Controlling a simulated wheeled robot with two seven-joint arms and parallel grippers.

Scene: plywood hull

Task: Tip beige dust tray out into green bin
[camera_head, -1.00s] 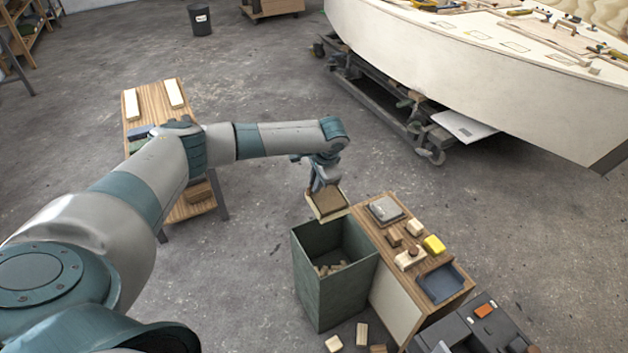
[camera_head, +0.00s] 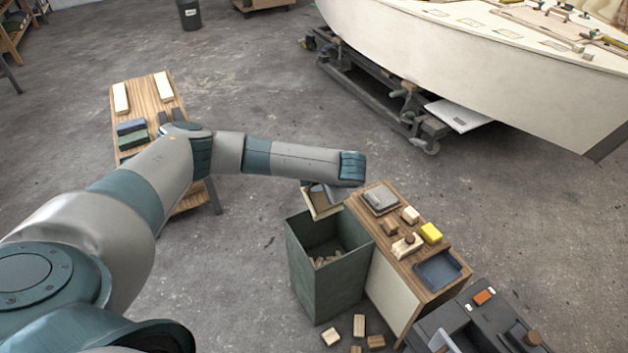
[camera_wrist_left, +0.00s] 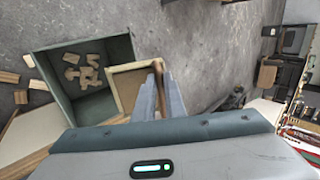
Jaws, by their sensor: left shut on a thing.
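The beige dust tray (camera_head: 328,213) is in my left gripper (camera_head: 326,192), over the back edge of the green bin's opening in the head view. The tray looks tilted, and my forearm hides part of it. In the left wrist view the fingers (camera_wrist_left: 165,92) are shut on the side of the tray (camera_wrist_left: 113,70), beside the bin's opening. I cannot tell how much dust is in it. The green bin (camera_head: 327,284) stands open on the floor with several wood offcuts (camera_wrist_left: 82,72) inside. My right gripper is not in view.
Right of the bin, a wooden cabinet (camera_head: 396,283) holds blocks, a yellow item (camera_head: 430,233) and a blue-grey tray (camera_head: 437,270). Loose blocks (camera_head: 359,325) lie on the floor in front. A wooden table (camera_head: 144,92) stands left, a boat hull (camera_head: 480,75) behind. Open floor lies between.

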